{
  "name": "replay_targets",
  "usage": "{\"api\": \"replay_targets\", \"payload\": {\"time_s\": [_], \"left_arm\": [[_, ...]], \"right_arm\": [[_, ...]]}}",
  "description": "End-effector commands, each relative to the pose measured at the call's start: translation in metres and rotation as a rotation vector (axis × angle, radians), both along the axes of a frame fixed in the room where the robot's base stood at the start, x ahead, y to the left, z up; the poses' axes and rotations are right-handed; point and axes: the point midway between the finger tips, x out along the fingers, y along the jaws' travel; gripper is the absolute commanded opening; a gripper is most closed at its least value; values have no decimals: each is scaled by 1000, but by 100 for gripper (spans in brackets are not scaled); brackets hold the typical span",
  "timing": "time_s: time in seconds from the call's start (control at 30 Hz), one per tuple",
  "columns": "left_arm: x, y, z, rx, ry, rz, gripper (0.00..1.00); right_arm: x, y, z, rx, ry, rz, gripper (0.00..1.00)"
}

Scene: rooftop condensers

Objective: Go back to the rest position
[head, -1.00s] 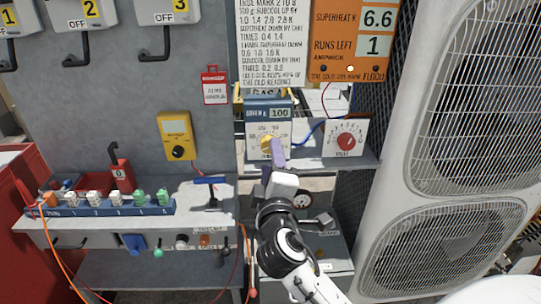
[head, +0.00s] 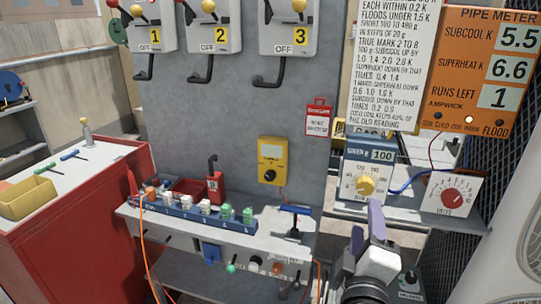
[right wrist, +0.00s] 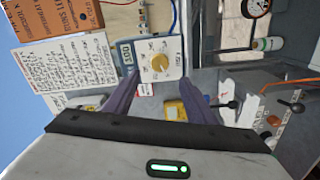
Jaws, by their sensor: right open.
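My right gripper (head: 376,222) is at the lower right of the head view, with purple fingers, in front of the shelf. In the right wrist view the two fingers of my right gripper (right wrist: 158,88) stand apart with nothing between them. The blue and white dial box (head: 371,166) reads 100. Its yellow knob (head: 366,185) is beyond and above the fingertips and apart from them. The same knob (right wrist: 160,63) shows clear in the right wrist view. My left gripper is not in view.
A valve box with a red knob (head: 454,197) stands right of the dial box. The orange pipe meter (head: 470,70) shows 5.5, 6.6 and 1. A yellow meter (head: 272,162) hangs on the grey panel. A red cabinet (head: 85,225) stands left; a blue rack (head: 190,218) lies on the ledge.

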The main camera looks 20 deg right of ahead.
Motion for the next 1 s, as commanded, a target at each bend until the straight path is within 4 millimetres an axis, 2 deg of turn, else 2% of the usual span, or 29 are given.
{"api": "replay_targets", "payload": {"time_s": [0.07,0.17,0.27,0.37,0.4,0.5,0.6,0.7,0.8,0.9,1.0], "left_arm": [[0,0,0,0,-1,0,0],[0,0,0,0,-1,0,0],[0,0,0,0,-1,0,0],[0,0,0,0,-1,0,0],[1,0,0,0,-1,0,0],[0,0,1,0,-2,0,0],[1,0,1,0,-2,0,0],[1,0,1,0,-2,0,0],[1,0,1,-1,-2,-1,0],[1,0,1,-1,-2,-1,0],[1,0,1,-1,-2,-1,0]], "right_arm": [[1,2,-6,11,10,11,51],[3,11,-35,67,50,60,51],[0,29,-91,197,128,144,51],[-16,54,-161,395,223,228,51],[-27,64,-189,484,261,251,51],[-63,87,-253,725,346,276,51],[-104,105,-303,962,410,256,51],[-141,117,-337,1163,445,204,51],[-167,122,-356,1301,458,151,51],[-180,124,-364,1372,460,119,51],[-182,125,-365,1382,460,115,51]]}}
